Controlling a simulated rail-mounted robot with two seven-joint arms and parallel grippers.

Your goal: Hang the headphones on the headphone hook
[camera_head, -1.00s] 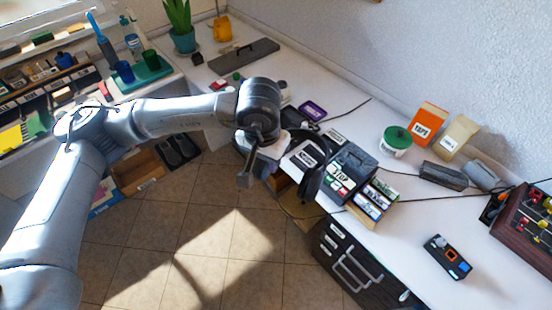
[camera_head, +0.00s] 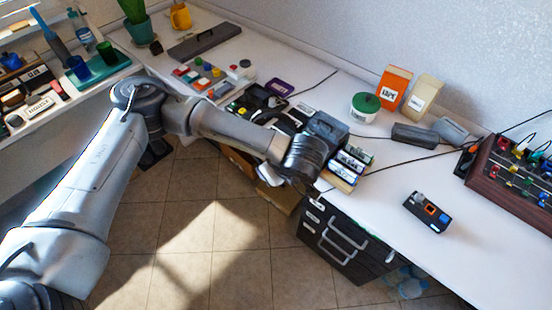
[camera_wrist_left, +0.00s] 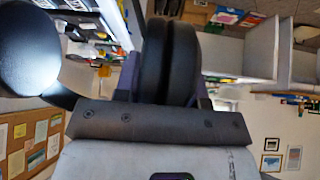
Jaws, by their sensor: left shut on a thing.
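In the left wrist view, my left gripper (camera_wrist_left: 168,85) is shut on a dark, padded, two-layered thing (camera_wrist_left: 168,50), which looks like the headphones. I cannot make out the headphone hook in either view. My right gripper is not in view.
A dark drawer cabinet (camera_head: 345,240) stands under the desk's front edge. The white desktop (camera_head: 385,195) between is clear.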

